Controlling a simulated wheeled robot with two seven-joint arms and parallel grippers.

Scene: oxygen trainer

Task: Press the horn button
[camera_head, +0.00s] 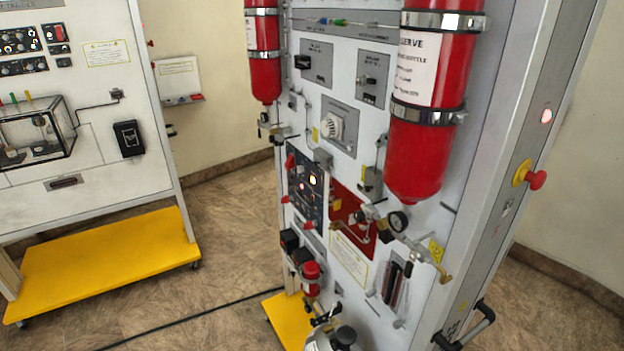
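The grey oxygen trainer panel (459,225) stands right of centre, seen at an angle. I cannot tell which control on it is the horn button; no label is readable at this size. A dark control panel (307,190) with small lit lamps and red-tipped switches sits at its lower left. A red mushroom button (536,180) on a yellow base juts from the panel's right side, below a lit reddish lamp (546,116). A red-topped part (311,271) is low on the front. Neither of my grippers is in view.
Two red bottles (418,160) (265,75) stick out from the panel's front. A gauge (397,221) and valves protrude below the larger one. Another trainer board (92,115) on a yellow base (105,265) stands left. A black cable (190,317) crosses the open floor between them.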

